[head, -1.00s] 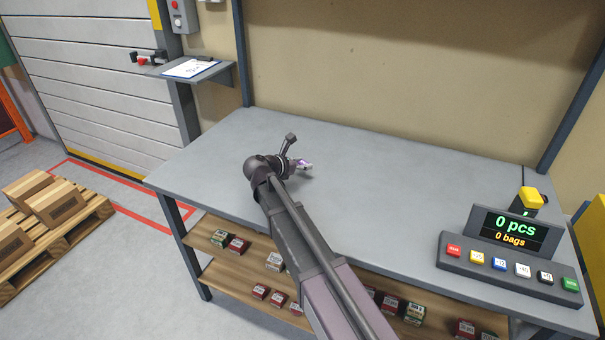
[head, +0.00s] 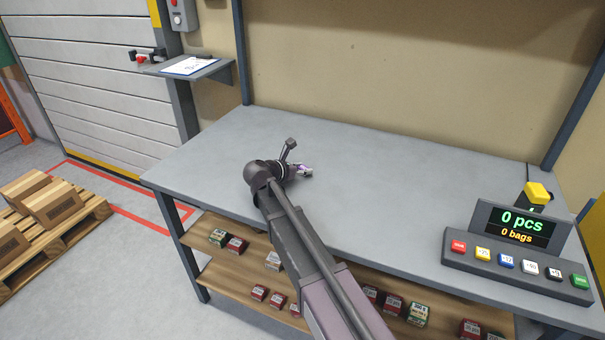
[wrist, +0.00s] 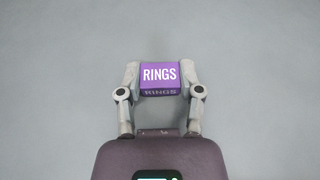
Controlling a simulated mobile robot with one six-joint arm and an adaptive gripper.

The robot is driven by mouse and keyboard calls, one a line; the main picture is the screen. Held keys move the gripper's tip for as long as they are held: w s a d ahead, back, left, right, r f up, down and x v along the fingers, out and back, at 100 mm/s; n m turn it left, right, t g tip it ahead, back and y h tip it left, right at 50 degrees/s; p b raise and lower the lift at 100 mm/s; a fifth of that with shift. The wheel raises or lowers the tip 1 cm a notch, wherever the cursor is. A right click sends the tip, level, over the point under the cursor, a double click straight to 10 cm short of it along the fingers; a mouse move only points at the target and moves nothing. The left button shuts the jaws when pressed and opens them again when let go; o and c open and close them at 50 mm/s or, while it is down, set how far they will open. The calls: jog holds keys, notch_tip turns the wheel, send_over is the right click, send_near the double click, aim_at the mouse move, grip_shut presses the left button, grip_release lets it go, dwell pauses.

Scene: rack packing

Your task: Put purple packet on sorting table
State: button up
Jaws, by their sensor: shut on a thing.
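The purple packet (wrist: 160,76), marked "RINGS" in white, is between the two fingers of my gripper (wrist: 160,80) in the wrist view. The fingers press on its left and right sides. In the head view my gripper (head: 304,171) is over the left part of the grey sorting table (head: 400,180), and only a bit of purple shows there. The plain grey table top fills the wrist view behind the packet. I cannot tell whether the packet touches the table or is a little above it.
A counter console (head: 515,250) reading "0 pcs" and "0 bags" stands at the table's right end, with a yellow-topped device (head: 536,193) behind it. Small boxes (head: 236,244) sit on the shelf below. A pallet with cartons (head: 52,203) is at left. The table's middle is clear.

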jog(key=shift+f, duration=0.25)
jog(key=o, duration=1)
jog(key=shift+o, duration=0.2)
jog(key=shift+r, duration=0.15)
jog(key=shift+r, duration=0.1)
jog(key=p+v, duration=0.4)
jog(key=v, duration=0.8)
jog(key=shift+p, duration=0.35)
